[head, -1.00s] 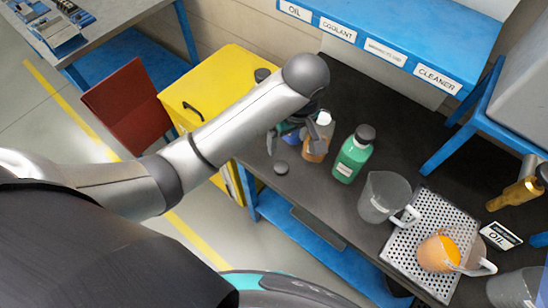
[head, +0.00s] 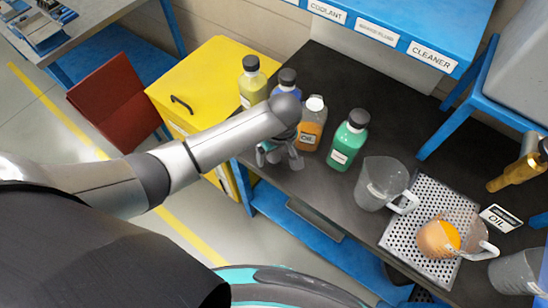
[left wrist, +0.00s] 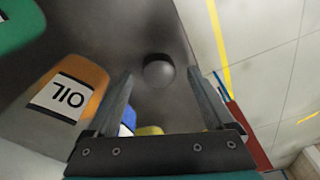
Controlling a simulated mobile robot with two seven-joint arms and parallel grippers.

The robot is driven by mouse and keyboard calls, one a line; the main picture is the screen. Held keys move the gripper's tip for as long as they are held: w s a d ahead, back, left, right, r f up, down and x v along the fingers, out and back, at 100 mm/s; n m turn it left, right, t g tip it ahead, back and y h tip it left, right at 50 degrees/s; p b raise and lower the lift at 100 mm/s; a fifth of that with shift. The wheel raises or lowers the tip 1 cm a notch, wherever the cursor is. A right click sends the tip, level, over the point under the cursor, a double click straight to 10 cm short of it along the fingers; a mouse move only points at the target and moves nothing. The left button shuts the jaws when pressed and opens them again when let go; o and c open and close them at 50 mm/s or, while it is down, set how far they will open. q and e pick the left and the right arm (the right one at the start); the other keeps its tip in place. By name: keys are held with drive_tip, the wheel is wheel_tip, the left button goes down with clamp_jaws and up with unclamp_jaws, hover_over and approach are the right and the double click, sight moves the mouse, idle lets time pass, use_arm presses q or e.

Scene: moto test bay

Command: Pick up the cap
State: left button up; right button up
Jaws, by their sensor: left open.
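The cap is a small round dark grey disc (left wrist: 158,71) lying on the black bench top near its edge, seen in the left wrist view between and beyond my fingertips. My left gripper (head: 280,160) is open and empty, pointing down over the bench's front left corner. In the head view the gripper covers the place of the cap, and I cannot make the cap out there. My right gripper is not in view.
An orange OIL bottle (head: 311,125) stands close to the gripper, with a blue bottle (head: 287,82), a yellowish bottle (head: 252,84) and a green bottle (head: 348,142) nearby. A clear jug (head: 381,185) and a perforated tray (head: 405,232) are further right.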

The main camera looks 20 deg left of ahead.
use_arm(q)
drive_tip(key=shift+f, duration=0.4)
drive_tip(key=shift+w, duration=0.1)
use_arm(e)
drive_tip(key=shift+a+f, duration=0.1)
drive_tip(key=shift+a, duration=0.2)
use_arm(q)
clamp_jaws()
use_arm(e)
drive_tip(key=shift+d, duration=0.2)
